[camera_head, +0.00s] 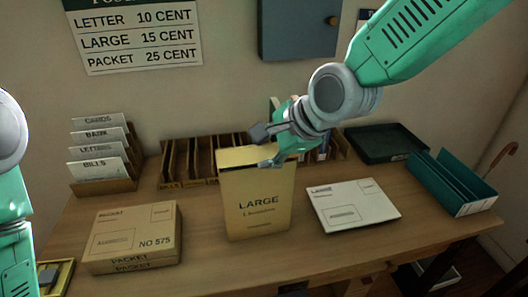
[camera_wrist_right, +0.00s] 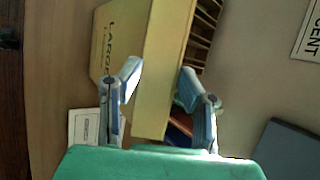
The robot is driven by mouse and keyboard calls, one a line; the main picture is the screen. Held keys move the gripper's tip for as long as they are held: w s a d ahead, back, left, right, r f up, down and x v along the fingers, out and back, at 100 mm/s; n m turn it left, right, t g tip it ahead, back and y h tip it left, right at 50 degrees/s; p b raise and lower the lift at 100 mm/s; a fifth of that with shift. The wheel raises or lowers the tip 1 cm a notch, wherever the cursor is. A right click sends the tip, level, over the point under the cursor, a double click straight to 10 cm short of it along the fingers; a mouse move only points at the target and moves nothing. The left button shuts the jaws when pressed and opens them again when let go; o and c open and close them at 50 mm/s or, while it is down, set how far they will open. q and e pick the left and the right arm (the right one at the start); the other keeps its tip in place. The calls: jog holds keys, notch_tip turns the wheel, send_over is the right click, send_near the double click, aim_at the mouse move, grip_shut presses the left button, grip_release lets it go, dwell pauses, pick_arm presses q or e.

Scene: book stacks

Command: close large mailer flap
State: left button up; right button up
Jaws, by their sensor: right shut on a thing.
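The large mailer (camera_head: 255,205) is a yellow upright envelope marked LARGE in the middle of the desk. Its top flap (camera_head: 247,156) shows as a paler band along the upper edge. My right gripper (camera_head: 265,148) is at the top right of the mailer, shut on the flap. In the right wrist view, the two fingers (camera_wrist_right: 160,72) straddle the yellow top of the mailer (camera_wrist_right: 165,60). The gripper covers the right end of the flap. My left arm shows at the left edge, but its gripper is out of view.
A PACKET box (camera_head: 132,236) stands left of the mailer, and a white envelope (camera_head: 352,204) lies to its right. A wooden sorter (camera_head: 185,165) is behind. A teal tray (camera_head: 450,183) and dark tray (camera_head: 385,143) are at right. A card rack (camera_head: 103,158) is back left.

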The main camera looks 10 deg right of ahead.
jog(key=shift+s+f+n+t+y+b, duration=0.2)
jog(key=shift+f+t+b, duration=0.5)
jog(key=shift+b, duration=0.9)
jog(key=shift+s+f+n+t+y+b, duration=0.1)
jog(key=shift+s+f+n+t+b, duration=0.2)
jog(key=shift+t+b, duration=1.05)
jog(key=shift+s+f+n+t+y+b, duration=0.1)
jog(key=shift+s+f+t+b, duration=0.35)
jog(key=shift+b, duration=1.4)
jog(key=shift+w+f, duration=0.15)
jog(key=o, duration=1.1)
jog(key=shift+c, duration=0.2)
notch_tip(320, 180, up, 10)
jog(key=shift+w, duration=0.15)
